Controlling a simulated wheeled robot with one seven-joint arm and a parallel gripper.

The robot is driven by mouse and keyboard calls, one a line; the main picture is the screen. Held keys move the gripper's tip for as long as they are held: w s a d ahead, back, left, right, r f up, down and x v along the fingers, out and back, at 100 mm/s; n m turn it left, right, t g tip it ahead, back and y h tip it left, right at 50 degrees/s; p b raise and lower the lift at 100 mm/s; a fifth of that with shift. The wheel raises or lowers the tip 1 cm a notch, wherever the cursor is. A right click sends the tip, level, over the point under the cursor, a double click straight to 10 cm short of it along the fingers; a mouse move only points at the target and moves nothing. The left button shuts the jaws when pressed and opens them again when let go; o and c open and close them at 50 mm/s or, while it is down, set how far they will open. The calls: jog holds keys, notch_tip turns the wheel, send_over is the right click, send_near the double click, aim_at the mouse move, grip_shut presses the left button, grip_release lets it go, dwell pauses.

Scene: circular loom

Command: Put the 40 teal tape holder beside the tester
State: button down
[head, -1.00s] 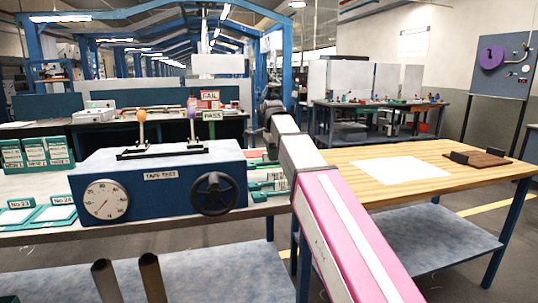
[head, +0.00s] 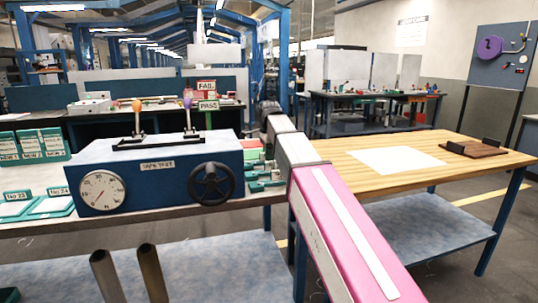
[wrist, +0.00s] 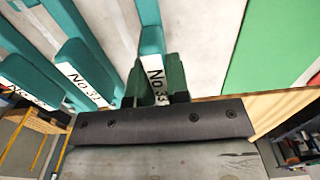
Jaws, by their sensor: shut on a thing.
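The tester (head: 150,185), a blue box marked TAPE TEST with a dial and a black handwheel, stands on the left bench. Several teal tape holders (head: 265,185) lie at its right side, partly hidden by my arm. In the wrist view, my gripper's dark green fingers (wrist: 157,82) are shut on a teal tape holder (wrist: 155,68) with a white label. I can read no label 40. My gripper is hidden in the head view.
More teal holders, No 23 and No 24 (head: 45,207), lie left of the tester, with a rack of them (head: 35,146) behind. A wooden table (head: 470,182) with a white sheet (head: 397,161) and a brown block stands right. A green surface (wrist: 270,45) lies right of my gripper.

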jog(key=shift+f, duration=0.4)
jog(key=c, duration=1)
grip_release()
notch_tip(320, 180, up, 11)
jog(key=shift+f, duration=0.15)
